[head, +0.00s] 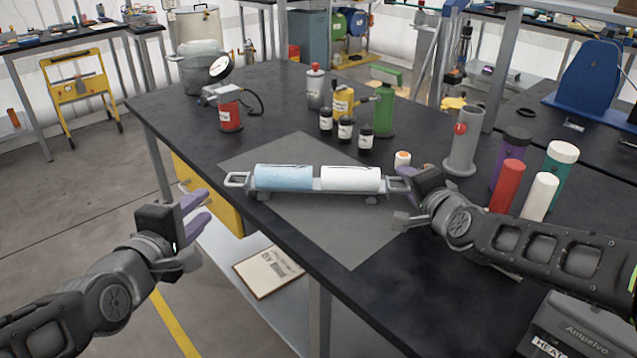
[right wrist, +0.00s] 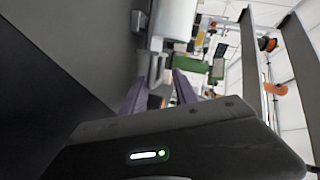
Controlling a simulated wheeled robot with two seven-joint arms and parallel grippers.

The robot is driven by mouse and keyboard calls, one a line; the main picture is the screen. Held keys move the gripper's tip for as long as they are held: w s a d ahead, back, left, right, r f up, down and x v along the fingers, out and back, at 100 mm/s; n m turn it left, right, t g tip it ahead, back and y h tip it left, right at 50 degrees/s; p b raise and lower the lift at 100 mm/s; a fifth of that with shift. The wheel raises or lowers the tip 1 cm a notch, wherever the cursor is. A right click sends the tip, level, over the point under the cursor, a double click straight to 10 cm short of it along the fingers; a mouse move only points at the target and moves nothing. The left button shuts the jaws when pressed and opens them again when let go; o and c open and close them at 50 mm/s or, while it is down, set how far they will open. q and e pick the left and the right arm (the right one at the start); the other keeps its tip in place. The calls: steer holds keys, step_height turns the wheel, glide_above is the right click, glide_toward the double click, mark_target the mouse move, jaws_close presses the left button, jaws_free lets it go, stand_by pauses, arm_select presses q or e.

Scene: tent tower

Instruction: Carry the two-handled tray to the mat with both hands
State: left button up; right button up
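The grey two-handled tray (head: 312,192) appears level over the grey mat (head: 350,240) on the dark table. It carries a light blue roll (head: 284,177) and a white roll (head: 350,178) end to end. Its left handle (head: 235,180) is free, near the table's front-left edge. My left gripper (head: 195,215) is open and empty, apart from that handle, to its lower left beyond the table edge. My right gripper (head: 404,178) is at the tray's right handle, which it partly hides. In the right wrist view its purple fingers (right wrist: 157,92) are spread, with the handle seemingly between or just beyond them.
Behind the tray stand several dark jars (head: 345,127), a red can (head: 230,115) and a green bottle (head: 384,110). The mat's front part is clear.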

steer(key=v, duration=1.1)
steer(key=shift+d, duration=0.1)
steer(key=shift+s+r, duration=0.15)
steer(key=shift+s, duration=0.35)
